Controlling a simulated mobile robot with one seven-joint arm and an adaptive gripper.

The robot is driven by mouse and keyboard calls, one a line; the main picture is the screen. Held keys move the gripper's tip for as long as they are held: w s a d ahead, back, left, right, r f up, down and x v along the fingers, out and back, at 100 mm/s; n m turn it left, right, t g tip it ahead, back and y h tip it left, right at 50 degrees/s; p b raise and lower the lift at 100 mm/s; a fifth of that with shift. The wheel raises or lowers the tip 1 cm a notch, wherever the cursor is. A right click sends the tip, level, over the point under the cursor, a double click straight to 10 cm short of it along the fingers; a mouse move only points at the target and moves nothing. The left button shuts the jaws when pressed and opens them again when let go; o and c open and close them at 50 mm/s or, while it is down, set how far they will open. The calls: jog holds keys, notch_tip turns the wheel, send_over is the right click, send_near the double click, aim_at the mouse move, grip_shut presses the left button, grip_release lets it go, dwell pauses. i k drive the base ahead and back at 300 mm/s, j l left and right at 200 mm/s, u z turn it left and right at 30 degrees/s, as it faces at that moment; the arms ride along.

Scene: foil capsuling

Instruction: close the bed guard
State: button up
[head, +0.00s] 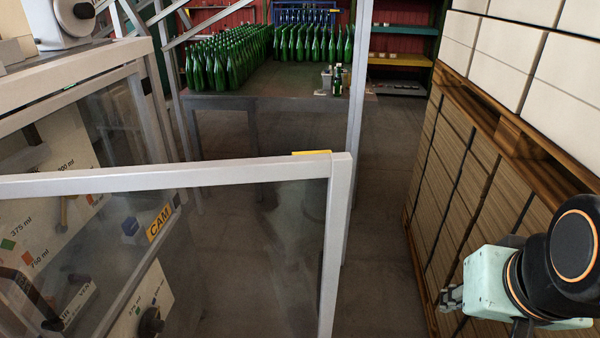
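The bed guard appears to be the clear panel in a light metal frame (335,230) that spans the lower left and middle of the head view. Its top rail runs from the left edge to a corner near the middle, with a yellow tab (312,153) at that corner. The panel stands out from the machine at the left, so it looks open; its hinge is not clear to see. My gripper (450,298) is at the lower right, apart from the guard and well to the right of its free edge. Its fingers are small and partly hidden, so their opening cannot be told.
A table (270,97) with many green bottles stands behind, beyond an upright post (357,120). Stacked cartons on a pallet (500,130) line the right, close to my arm. Floor (385,250) between is clear.

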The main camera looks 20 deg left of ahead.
aim_at(324, 163)
jog(key=i+l+u, duration=0.25)
jog(key=i, duration=0.2)
jog(key=i+l+u, duration=0.1)
jog(key=i+u, duration=0.35)
jog(key=u, duration=0.2)
jog(key=i+l+u, duration=0.15)
jog(key=u, duration=0.25)
jog(key=i+l+u, duration=0.15)
jog(key=u, duration=0.2)
jog(key=i+l+u, duration=0.1)
jog(key=u, duration=0.35)
jog(key=i+l+u, duration=0.1)
jog(key=u, duration=0.3)
jog(key=l+u, duration=0.2)
jog(key=u, duration=0.25)
jog(key=i+l+u, duration=0.1)
jog(key=l+u, duration=0.15)
jog(key=u, duration=0.15)
jog(key=l+u, duration=0.15)
jog(key=u, duration=0.3)
jog(key=l+u, duration=0.65)
jog(key=u, duration=0.15)
jog(key=l+u, duration=0.25)
jog(key=i+l+u, duration=0.1)
jog(key=u, duration=0.45)
jog(key=k+j+u, duration=0.3)
jog(key=j, duration=0.2)
jog(key=i+l, duration=0.05)
